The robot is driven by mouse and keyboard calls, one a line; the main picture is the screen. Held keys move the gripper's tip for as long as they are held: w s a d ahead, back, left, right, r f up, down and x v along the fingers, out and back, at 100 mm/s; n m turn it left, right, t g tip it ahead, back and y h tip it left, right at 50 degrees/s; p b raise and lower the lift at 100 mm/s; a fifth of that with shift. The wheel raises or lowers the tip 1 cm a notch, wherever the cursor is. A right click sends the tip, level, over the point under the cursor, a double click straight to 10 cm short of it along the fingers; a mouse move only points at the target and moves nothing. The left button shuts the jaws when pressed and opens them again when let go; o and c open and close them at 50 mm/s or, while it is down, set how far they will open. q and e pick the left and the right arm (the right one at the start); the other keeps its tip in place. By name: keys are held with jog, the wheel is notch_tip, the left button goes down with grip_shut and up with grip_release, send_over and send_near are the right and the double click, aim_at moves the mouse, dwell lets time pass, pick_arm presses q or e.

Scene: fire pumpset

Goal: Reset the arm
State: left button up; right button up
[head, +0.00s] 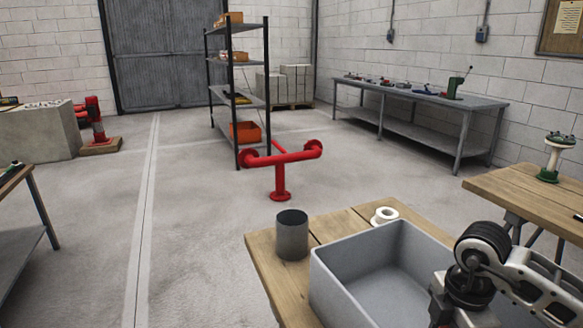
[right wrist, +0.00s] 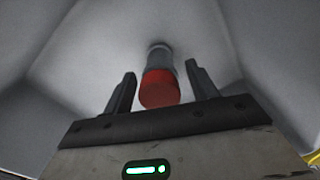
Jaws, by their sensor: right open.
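My right arm (head: 475,265) reaches over the grey bin (head: 335,285) from the lower right of the head view; its fingertips do not show there. In the right wrist view my right gripper (right wrist: 160,72) is open. A small cylinder with a red end (right wrist: 160,92) and a grey far part shows between and beyond the fingers, with gaps on both sides. It appears to lie inside the grey-walled bin; I cannot tell its exact distance from the fingers. My left gripper is not in view.
The bin stands on a wooden table (head: 262,268) beside a dark grey cup (head: 292,236) and a white tape roll (head: 384,215). A red pipe assembly (head: 281,160) stands on the floor beyond. Another wooden table (head: 500,187) is at right. Much floor at left is clear.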

jog(key=shift+r, duration=0.45)
jog(key=shift+f, duration=0.1)
